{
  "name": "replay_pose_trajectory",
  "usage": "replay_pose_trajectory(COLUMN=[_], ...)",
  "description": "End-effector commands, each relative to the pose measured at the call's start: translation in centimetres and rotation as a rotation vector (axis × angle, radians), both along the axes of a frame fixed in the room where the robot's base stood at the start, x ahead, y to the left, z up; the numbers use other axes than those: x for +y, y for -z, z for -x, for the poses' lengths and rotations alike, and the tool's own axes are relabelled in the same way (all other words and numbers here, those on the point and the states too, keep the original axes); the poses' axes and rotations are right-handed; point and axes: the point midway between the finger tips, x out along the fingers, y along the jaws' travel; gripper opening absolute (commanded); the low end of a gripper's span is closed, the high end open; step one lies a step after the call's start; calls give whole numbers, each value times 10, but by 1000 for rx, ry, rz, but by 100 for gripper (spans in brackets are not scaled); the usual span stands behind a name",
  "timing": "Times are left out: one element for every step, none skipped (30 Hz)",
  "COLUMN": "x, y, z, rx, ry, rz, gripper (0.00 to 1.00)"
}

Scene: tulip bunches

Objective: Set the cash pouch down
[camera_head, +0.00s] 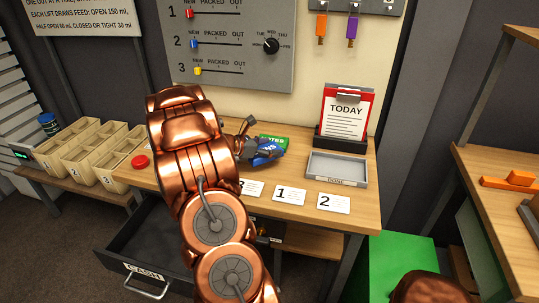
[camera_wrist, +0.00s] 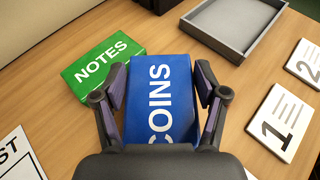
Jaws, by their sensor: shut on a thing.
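A blue pouch marked COINS (camera_wrist: 160,100) lies between the two fingers of my gripper (camera_wrist: 160,78) in the wrist view; the fingers are shut on its sides. Its lower end is hidden by my gripper. In the head view the blue pouch (camera_head: 267,151) shows just right of my arm, at the wooden counter top; whether it rests on the wood I cannot tell. A green pouch marked NOTES (camera_wrist: 103,66) lies at its left in the wrist view and behind it in the head view (camera_head: 275,140). My gripper (camera_head: 250,147) is partly hidden by my arm.
A grey tray marked DONE (camera_head: 337,181) stands on the counter (camera_head: 300,208) at the right, before a TODAY clipboard (camera_head: 345,112). Cards 1 (camera_head: 289,194) and 2 (camera_head: 333,203) lie in front. A drawer marked CASH (camera_head: 143,270) is open below.

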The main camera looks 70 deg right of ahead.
Motion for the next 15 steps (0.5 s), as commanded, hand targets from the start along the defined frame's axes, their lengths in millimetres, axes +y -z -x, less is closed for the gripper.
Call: replay_pose_trajectory(x=[-2, -3, -3, -3, -2, -2, -2, -2, -2, -2, -2, -2, -2, -2, -2], y=[0, 1, 4, 6, 10, 15, 20, 23, 27, 30, 32, 34, 35, 36, 36], z=[1, 1, 1, 1, 1, 1, 1, 1, 1, 1, 1, 1, 1, 1, 1], rx=[1, 1, 2, 2, 2, 4, 4, 4, 4, 3, 2, 2, 1, 1, 0], ry=[0, 0, -1, -1, 0, 0, 0, 0, -1, -1, 0, 0, 0, 0, 0], rz=[1, 0, 0, -2, -2, -4, -4, -4, -4, -4, -3, -3, -2, -2, -1], gripper=[30, 30, 30, 30, 30, 30, 30, 30, 30, 30, 30, 30, 30, 30, 30])
